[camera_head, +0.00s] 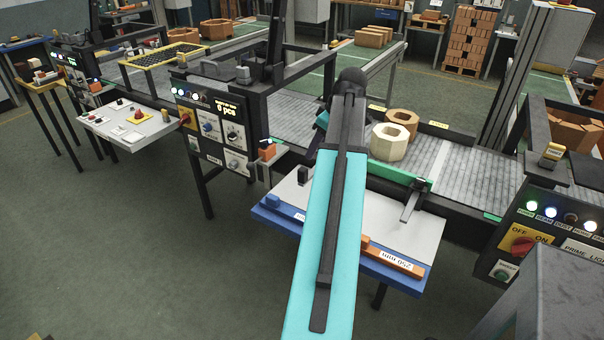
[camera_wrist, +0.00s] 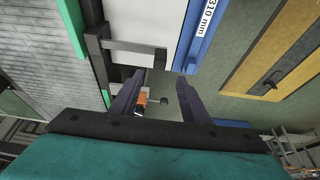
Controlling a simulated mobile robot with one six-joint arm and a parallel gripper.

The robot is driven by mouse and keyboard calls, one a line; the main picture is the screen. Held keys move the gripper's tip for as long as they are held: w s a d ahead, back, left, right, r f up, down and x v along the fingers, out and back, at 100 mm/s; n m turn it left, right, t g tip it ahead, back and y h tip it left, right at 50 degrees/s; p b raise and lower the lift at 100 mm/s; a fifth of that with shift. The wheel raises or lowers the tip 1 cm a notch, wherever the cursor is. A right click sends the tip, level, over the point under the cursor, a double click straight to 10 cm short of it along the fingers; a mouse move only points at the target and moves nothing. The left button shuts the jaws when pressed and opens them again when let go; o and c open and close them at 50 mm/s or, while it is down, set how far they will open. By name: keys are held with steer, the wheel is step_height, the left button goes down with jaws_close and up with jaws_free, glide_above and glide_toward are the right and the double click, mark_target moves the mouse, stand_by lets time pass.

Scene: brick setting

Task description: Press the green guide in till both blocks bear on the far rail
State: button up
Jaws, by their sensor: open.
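The green guide (camera_head: 402,177) lies along the near side of the conveyor in the head view, with a dark handle (camera_head: 411,206) reaching out over a pale shelf. A cream octagonal block (camera_head: 379,146) and a tan octagonal block (camera_head: 402,117) stand on the belt beyond it, the tan one farther back, near the far rail (camera_head: 441,131). Whether either block touches a rail is unclear. In the wrist view the green guide (camera_wrist: 71,22) is at upper left and its dark handle (camera_wrist: 137,47) lies beyond my gripper (camera_wrist: 159,80), which is open and empty. My arm hides my gripper in the head view.
The pale shelf (camera_head: 425,240) has a blue front edge and an orange bar (camera_head: 392,258) marked 250 mm. Control panels stand left (camera_head: 222,130) and right (camera_head: 545,235) of it. Dark conveyor posts rise behind my arm.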

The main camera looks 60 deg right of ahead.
mark_target(304, 169)
steer(key=shift+p+x, duration=1.45)
steer(key=shift+x, duration=5.35)
jaws_close()
